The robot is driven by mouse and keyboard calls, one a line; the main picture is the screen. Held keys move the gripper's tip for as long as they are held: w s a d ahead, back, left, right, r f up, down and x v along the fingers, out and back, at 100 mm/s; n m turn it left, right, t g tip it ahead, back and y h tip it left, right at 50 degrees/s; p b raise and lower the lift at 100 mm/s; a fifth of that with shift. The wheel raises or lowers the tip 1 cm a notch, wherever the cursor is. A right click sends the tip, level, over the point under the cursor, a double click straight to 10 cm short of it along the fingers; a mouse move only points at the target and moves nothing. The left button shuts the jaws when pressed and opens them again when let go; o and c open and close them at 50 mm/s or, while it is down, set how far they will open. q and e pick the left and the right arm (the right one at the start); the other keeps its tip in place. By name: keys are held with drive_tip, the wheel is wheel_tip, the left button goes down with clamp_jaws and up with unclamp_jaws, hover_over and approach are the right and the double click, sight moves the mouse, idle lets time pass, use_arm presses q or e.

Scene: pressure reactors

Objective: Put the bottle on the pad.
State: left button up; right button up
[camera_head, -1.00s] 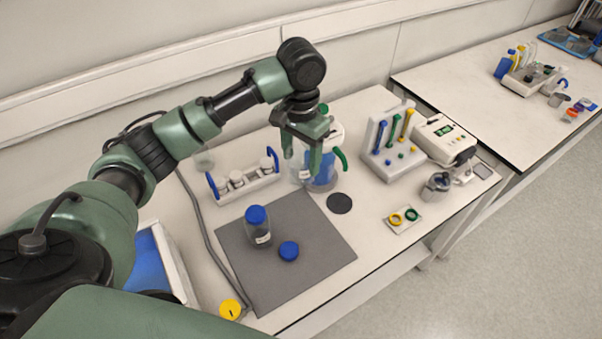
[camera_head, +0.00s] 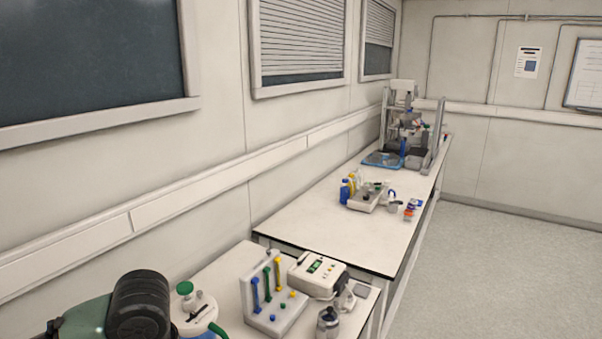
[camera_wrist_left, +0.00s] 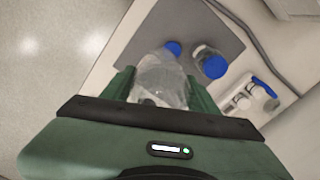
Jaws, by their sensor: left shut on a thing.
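My left gripper (camera_wrist_left: 162,86) is shut on a clear, transparent bottle (camera_wrist_left: 160,72), which sits between its two green fingers in the left wrist view. A grey mat (camera_wrist_left: 190,20) lies on the bench beyond the held bottle. I cannot tell whether the bottle touches anything below. No dark round pad shows in either current view. In the head view only part of my left arm shows at the bottom left; the gripper and held bottle are out of frame. My right gripper is not in view.
A blue-capped bottle (camera_wrist_left: 209,63) and a loose blue cap (camera_wrist_left: 173,47) are on the mat. A white rack (camera_wrist_left: 240,98) is to the right. The head view shows a tube stand (camera_head: 270,305), a white instrument (camera_head: 318,272) and a second bench (camera_head: 305,215).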

use_arm(q)
drive_tip(key=shift+s+d+f, duration=0.15)
drive_tip(key=shift+s, duration=1)
drive_tip(key=shift+d, duration=0.1)
drive_tip(key=w+d+m, duration=0.1)
drive_tip(key=w+d, duration=0.1)
drive_tip(key=w, duration=0.5)
drive_tip(key=shift+a+f+p, duration=0.2)
drive_tip(key=shift+f+p, duration=0.3)
drive_tip(key=shift+f, duration=8.85)
drive_tip(key=o, duration=1.1)
drive_tip(key=shift+s+f, duration=0.1)
drive_tip(key=shift+f, duration=0.05)
drive_tip(key=o, duration=0.5)
drive_tip(key=shift+c, duration=0.2)
